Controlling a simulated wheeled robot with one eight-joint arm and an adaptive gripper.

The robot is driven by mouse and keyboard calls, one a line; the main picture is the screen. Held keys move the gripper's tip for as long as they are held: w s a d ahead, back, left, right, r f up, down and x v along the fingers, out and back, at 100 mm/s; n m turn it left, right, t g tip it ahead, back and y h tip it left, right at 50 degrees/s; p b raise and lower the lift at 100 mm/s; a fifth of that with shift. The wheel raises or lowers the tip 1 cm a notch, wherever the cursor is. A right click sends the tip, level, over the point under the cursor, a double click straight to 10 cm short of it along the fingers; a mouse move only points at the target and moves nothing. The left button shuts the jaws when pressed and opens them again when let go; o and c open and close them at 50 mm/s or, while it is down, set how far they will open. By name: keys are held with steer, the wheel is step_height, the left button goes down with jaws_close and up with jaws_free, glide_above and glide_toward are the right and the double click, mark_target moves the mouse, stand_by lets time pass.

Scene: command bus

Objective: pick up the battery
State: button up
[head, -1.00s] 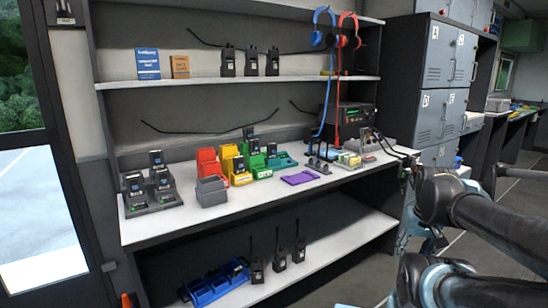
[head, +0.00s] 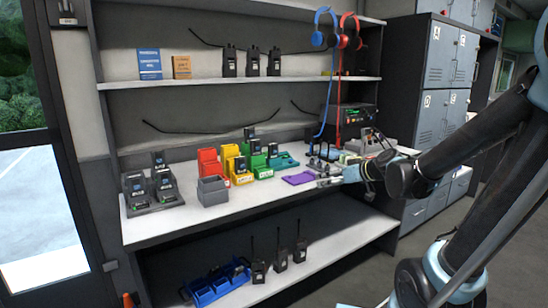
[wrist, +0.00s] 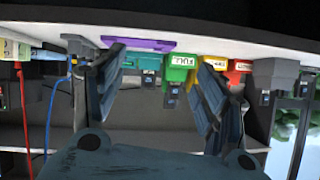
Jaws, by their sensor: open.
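Several black battery packs with pale labels stand on the white counter (head: 265,205). Some are in the dark charger (head: 150,208) at left, such as the battery (head: 160,160). Others stand in the coloured bins, such as the battery (head: 255,147) at the green bin (head: 259,163) and one (head: 239,165) at the yellow bin (head: 243,180). I cannot tell which battery is meant.
Blue and red headset cables hang at the back. Radios stand on the upper shelf (head: 240,84) and lower shelf (head: 305,252), with a blue tray (head: 213,288) below.

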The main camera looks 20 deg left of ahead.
steer(key=w+a+r+n+t+y, duration=0.1)
steer(key=w+a+r+t+y, duration=0.15)
steer(key=w+a, duration=0.45)
steer(key=t+y, duration=0.1)
steer(key=t, duration=0.1)
glide_toward(275, 149)
steer(key=shift+x, duration=4.15)
steer(key=shift+d+r, duration=0.1)
jaws_close()
